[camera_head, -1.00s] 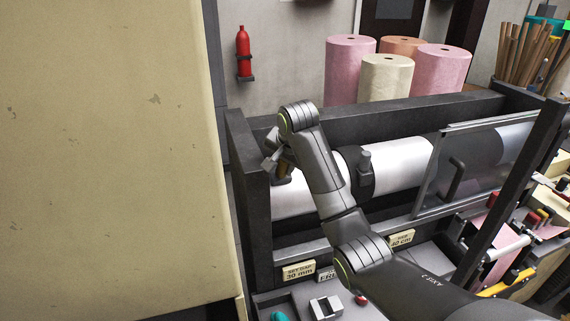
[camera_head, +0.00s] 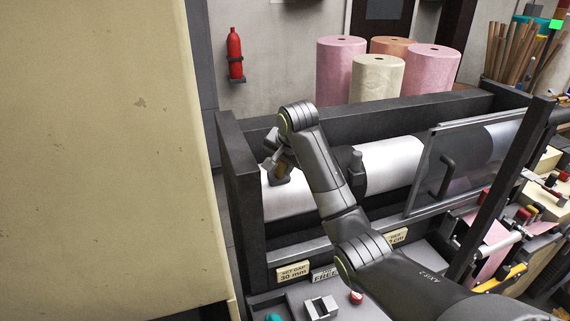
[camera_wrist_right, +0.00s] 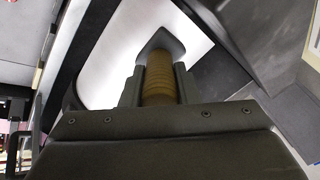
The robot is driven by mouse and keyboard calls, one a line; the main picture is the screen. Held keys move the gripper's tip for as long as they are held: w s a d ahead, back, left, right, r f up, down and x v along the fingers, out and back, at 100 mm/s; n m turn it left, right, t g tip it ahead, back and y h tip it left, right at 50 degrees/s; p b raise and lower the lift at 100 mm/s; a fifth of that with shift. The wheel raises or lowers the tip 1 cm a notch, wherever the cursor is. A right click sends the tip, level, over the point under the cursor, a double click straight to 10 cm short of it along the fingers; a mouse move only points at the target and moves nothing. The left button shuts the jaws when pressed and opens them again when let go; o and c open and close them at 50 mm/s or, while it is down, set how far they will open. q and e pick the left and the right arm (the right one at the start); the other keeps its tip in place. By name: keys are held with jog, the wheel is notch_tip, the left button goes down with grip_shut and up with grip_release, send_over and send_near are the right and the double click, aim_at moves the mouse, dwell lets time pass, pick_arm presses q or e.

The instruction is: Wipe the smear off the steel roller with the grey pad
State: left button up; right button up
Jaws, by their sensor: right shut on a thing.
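The steel roller (camera_head: 390,163) lies across the dark machine frame, bright and partly behind my right arm. Its left part (camera_head: 290,200) is under my right gripper (camera_head: 276,162). In the right wrist view, the gripper (camera_wrist_right: 160,82) is shut on the brown ribbed handle (camera_wrist_right: 159,78) of the grey pad (camera_wrist_right: 160,42). The pad is over the bright roller surface (camera_wrist_right: 108,62); I cannot tell whether it touches. In the head view the pad (camera_head: 279,177) shows small and dark at the roller's left part. I cannot make out the smear. My left gripper is not in view.
A clear guard with a dark handle (camera_head: 449,178) covers the roller's right part. A dark clamp (camera_head: 357,172) stands at mid-roller. The frame's left post (camera_head: 238,190) is close to my gripper. A large beige panel (camera_head: 100,160) fills the left. Felt rolls (camera_head: 376,80) stand behind.

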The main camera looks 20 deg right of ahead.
jog(key=shift+a, duration=1)
jog(key=shift+d, duration=0.1)
jog(key=shift+d, duration=1.25)
jog(key=shift+a+r, duration=0.1)
jog(key=shift+r, duration=0.1)
jog(key=shift+s+r, duration=0.4)
jog(key=shift+r, duration=0.2)
